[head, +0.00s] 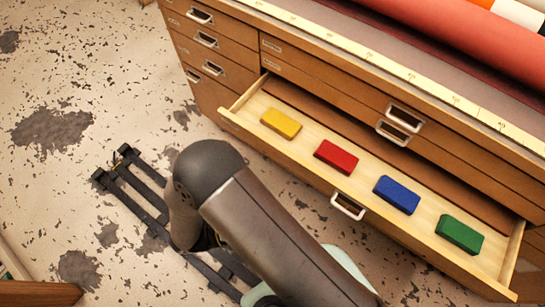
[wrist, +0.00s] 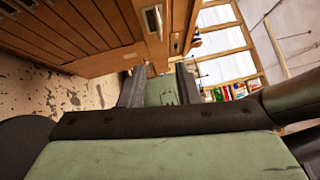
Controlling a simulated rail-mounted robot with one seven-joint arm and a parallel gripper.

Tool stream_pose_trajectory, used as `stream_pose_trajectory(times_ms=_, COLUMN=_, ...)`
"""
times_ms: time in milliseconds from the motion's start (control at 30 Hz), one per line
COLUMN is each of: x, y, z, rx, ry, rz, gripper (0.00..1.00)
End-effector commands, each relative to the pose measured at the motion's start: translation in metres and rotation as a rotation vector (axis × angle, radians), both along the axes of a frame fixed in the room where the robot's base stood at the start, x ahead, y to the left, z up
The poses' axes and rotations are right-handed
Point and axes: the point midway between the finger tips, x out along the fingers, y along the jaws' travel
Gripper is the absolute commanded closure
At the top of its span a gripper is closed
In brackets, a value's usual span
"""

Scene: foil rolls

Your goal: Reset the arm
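My arm crosses the lower middle of the head view, in front of an open drawer, and its end is hidden there. In the wrist view my gripper (wrist: 159,72) has its two dark fingers spread apart. A pale green surface shows between and beyond them; I see nothing clearly held. The open wooden drawer (head: 240,117) holds a yellow block (head: 281,124), a red block (head: 336,157), a blue block (head: 397,195) and a green block (head: 460,234) in a spaced row. The arm is apart from the blocks.
The wooden cabinet (head: 225,58) has more drawers, shut, with metal handles. A yellow ruler strip (head: 400,70) runs along its top edge, and a red roll (head: 460,38) lies on top. The speckled floor (head: 90,60) is open at left. Shelving (wrist: 225,45) shows in the wrist view.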

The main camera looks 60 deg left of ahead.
Motion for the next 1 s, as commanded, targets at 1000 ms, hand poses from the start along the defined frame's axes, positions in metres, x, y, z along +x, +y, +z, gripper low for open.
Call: stream_pose_trajectory(times_ms=1000, x=0.190, y=-0.116, z=0.158, rx=0.972, ry=-0.361, rz=-1.077, gripper=0.70)
